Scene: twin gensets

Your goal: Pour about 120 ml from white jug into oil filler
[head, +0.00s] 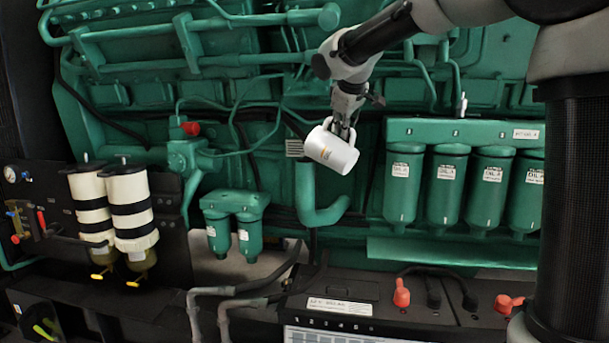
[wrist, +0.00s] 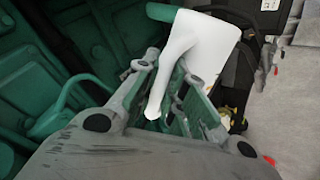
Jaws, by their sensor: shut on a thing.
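The white jug (head: 331,150) is held in the air by my gripper (head: 343,128), tilted, above a green elbow pipe. The pipe, which looks like the oil filler (head: 307,190), rises from the green engine and its upper end sits just below the jug. In the wrist view the white jug (wrist: 200,50) shows large and pale, with its handle between the fingers of my gripper (wrist: 165,95). My gripper is shut on the handle. The jug's contents are not visible, and I see no stream. The opening of the pipe is hidden behind the jug.
Several green oil filters (head: 443,185) hang to the right of the pipe. Two smaller green filters (head: 236,225) hang to its left. White-and-black canisters (head: 130,210) stand at the left. A black battery box (head: 390,300) with red terminal caps lies below.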

